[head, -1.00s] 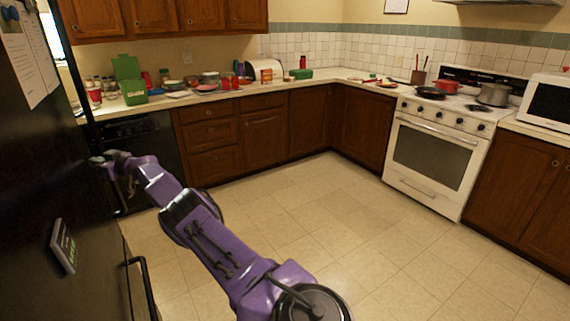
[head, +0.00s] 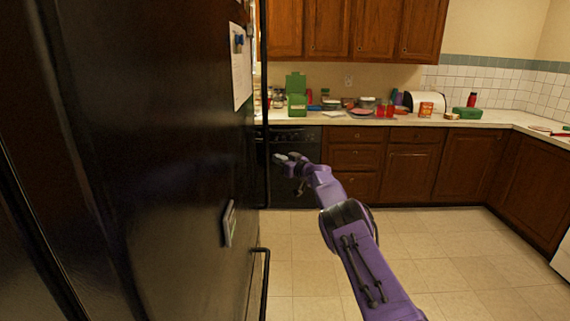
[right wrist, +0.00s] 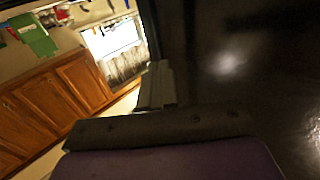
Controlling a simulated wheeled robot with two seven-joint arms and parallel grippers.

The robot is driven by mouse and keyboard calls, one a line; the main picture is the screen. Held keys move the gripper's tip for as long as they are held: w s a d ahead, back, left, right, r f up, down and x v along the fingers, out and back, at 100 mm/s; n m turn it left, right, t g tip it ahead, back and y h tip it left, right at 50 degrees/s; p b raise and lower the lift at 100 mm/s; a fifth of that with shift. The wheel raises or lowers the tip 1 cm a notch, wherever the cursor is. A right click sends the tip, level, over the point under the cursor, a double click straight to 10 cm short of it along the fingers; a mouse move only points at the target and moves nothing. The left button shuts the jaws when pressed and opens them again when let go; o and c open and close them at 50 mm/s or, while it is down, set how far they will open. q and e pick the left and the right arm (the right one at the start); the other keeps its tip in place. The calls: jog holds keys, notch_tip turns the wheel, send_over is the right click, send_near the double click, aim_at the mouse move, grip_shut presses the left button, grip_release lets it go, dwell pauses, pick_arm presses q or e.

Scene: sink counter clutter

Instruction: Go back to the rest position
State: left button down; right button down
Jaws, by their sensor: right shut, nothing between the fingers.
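My right arm is purple and reaches forward from the lower right in the head view. My right gripper (head: 286,160) is at its far end, shut and empty, close to the right of the black fridge (head: 150,170). In the right wrist view the grey fingers of the gripper (right wrist: 157,85) point away from the camera, with the fridge's dark surface filling the right side. My left gripper is not in any frame.
The fridge has a handle (head: 264,285) jutting out near the arm. Beyond the gripper are a black dishwasher (head: 296,165) and a counter (head: 430,120) with many items. The tiled floor (head: 450,255) on the right is clear.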

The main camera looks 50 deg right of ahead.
jog(key=shift+s+d+f+m+h+b, duration=0.6)
jog(key=shift+s+d+f+h, duration=0.5)
jog(key=shift+s+d+f, duration=2.4)
jog(key=s+a+f+m+g+h, duration=0.1)
jog(key=s+a+f+m+g, duration=0.1)
jog(key=s+a+f, duration=0.5)
jog(key=s+a+f+m+g+h, duration=0.1)
jog(key=a+f+m+g, duration=0.2)
jog(key=f, duration=0.8)
jog(key=s+a+f+m+g+h, duration=0.15)
jog(key=s+a+f, duration=0.25)
jog(key=a+f, duration=0.4)
jog(key=s+a+f+g+y, duration=0.1)
jog(key=s+a+f+g, duration=0.1)
jog(key=s+a+f, duration=0.4)
jog(key=s+a+f+g+y, duration=0.1)
jog(key=s+a+f+g, duration=0.2)
jog(key=s+a, duration=0.55)
jog(key=s+a+g, duration=0.1)
jog(key=s+a, duration=0.4)
jog(key=s, duration=0.3)
jog(key=s+a+r+n+g+y, duration=0.1)
jog(key=s+a+g, duration=0.1)
jog(key=s+a, duration=0.4)
jog(key=s, duration=0.2)
jog(key=shift+s, duration=0.3)
jog(key=shift+n, duration=0.25)
